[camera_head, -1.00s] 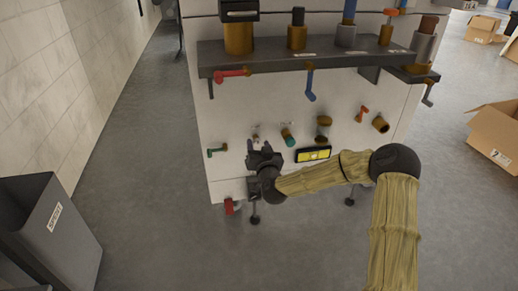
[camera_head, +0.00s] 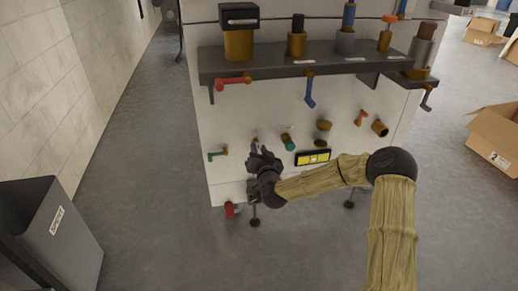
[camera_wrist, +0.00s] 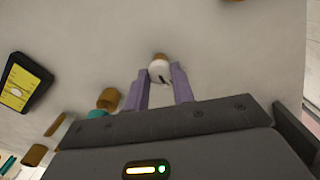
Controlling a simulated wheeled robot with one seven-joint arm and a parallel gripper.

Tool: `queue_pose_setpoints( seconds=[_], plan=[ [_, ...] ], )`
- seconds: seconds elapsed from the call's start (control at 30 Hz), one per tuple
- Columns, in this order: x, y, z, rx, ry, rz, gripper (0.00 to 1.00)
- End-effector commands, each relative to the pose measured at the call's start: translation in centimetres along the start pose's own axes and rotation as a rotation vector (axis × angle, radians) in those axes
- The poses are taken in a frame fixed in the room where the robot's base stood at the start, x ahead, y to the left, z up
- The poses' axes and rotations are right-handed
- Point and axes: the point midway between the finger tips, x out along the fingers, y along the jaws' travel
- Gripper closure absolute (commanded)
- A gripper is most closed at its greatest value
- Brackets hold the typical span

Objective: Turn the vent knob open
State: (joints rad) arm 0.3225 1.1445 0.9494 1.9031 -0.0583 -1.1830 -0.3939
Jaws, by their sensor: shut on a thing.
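The vent knob, a small white round knob with a dark pointer mark (camera_wrist: 159,72), sits on the white panel in the wrist view, with a brown fitting behind it. My gripper (camera_wrist: 160,88) has its two purple-grey fingers on either side of the knob and is shut on it. In the head view my gripper (camera_head: 258,152) reaches the lower left of the panel front, and the knob is mostly hidden behind it. The wrist looks tilted in the head view.
A teal-tipped pipe (camera_head: 288,143) and a yellow display (camera_head: 313,158) are right of my gripper. A green-handled valve (camera_head: 217,155) is to its left. A shelf (camera_head: 290,64) with pipes and red and blue handles overhangs above. A dark bin (camera_head: 75,245) stands at left.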

Motion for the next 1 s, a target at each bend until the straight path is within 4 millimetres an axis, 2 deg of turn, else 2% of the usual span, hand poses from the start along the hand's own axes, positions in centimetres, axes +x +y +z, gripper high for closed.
queue_pose_setpoints(
  seconds=[1.0],
  plan=[
    [-0.05, 0.12, -0.04, 0.933, -0.001, 0.004, 0.98]
  ],
)
